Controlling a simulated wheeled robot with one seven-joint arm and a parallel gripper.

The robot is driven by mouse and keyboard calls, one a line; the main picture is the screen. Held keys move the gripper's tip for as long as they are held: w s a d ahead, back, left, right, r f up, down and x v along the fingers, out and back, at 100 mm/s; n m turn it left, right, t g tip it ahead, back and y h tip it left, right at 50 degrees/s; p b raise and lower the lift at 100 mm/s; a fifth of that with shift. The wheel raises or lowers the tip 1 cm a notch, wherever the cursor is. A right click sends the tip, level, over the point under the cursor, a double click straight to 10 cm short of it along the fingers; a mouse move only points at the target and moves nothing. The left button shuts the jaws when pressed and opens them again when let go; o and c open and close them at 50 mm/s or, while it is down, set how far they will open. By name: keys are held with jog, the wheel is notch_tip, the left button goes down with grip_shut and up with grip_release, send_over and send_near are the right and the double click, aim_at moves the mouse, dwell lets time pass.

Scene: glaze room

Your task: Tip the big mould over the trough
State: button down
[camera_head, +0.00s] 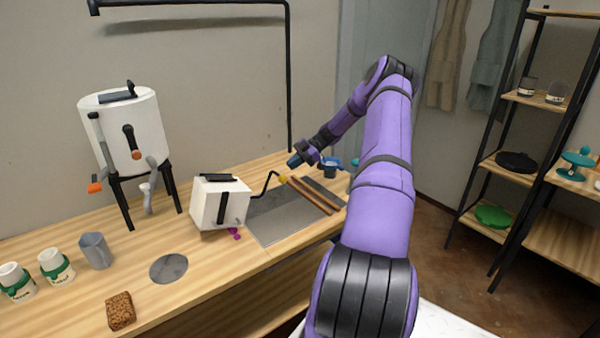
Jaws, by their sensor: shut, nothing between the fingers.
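A white block-shaped mould (212,207) with a black strap and a black top bar stands upright on the wooden bench, left of centre. A bent black crank (262,191) runs from its right side to a yellow knob (283,180). The grey metal trough (270,222) is set in the bench directly right of the mould, with two brown wooden bars (312,195) across it. My gripper (293,162) is shut and empty, above and slightly right of the yellow knob, apart from it in the picture. My purple arm hides the bench's right end.
A white tank (128,130) with taps stands on black legs at the left. Two green-banded jars (56,266), a grey jug (96,250), a round grey disc (169,268) and a brown sponge (121,311) lie in front. A blue cup (331,168) stands right of my gripper.

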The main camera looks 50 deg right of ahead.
jog(key=v, duration=1)
jog(key=shift+r, duration=0.25)
jog(key=shift+w+a, duration=0.1)
